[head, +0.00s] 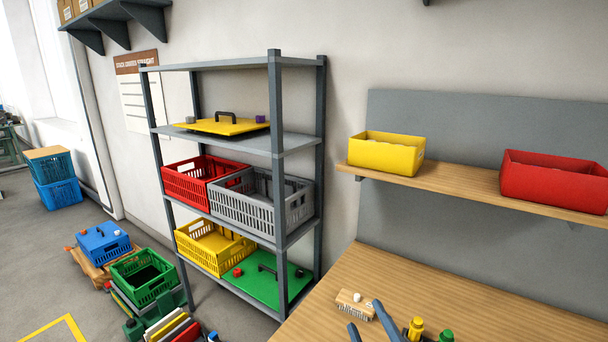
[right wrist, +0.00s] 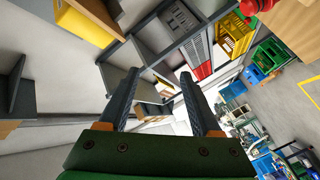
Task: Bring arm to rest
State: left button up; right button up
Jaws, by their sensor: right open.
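My right gripper (head: 365,315) shows at the bottom of the head view, over the wooden workbench (head: 440,290). Its two dark fingers are apart. In the right wrist view the fingers of the right gripper (right wrist: 159,75) are spread, with nothing between them, and point toward the shelving. A brush (head: 354,304) with a wooden back lies on the bench close to the fingertips; I see no contact. My left gripper is in neither view.
A grey rack (head: 279,160) holds a red crate (head: 185,182), a grey crate (head: 245,212) and a yellow crate (head: 198,245). A yellow bin (head: 385,157) and a red bin (head: 550,182) stand on a wall shelf (head: 460,183). Bottles with yellow (head: 416,323) and green tops are near the gripper.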

jog(key=s+d+f+m+g+h, duration=0.1)
jog(key=s+d+f+m+g, duration=0.15)
jog(key=f, duration=0.35)
jog(key=s+d+f+m+g+h, duration=0.1)
jog(key=s+f+m+g, duration=0.1)
jog(key=s+f+g, duration=0.3)
jog(key=s+d+f+m+g, duration=0.2)
jog(key=s+f+m+g, duration=0.35)
jog(key=s+f, duration=0.7)
jog(key=s+f+n+g+b, duration=0.1)
jog(key=s+f+b, duration=0.15)
jog(key=f, duration=0.75)
jog(key=s+f+g+b, duration=0.1)
jog(key=f+b, duration=0.2)
jog(key=f, duration=0.7)
jog(key=s+d+f+g+b, duration=0.1)
jog(key=s+f+b, duration=0.3)
jog(key=s+f, duration=0.8)
notch_tip(320, 180, down, 3)
jog(key=shift+s+d, duration=0.4)
jog(key=shift+d, duration=0.25)
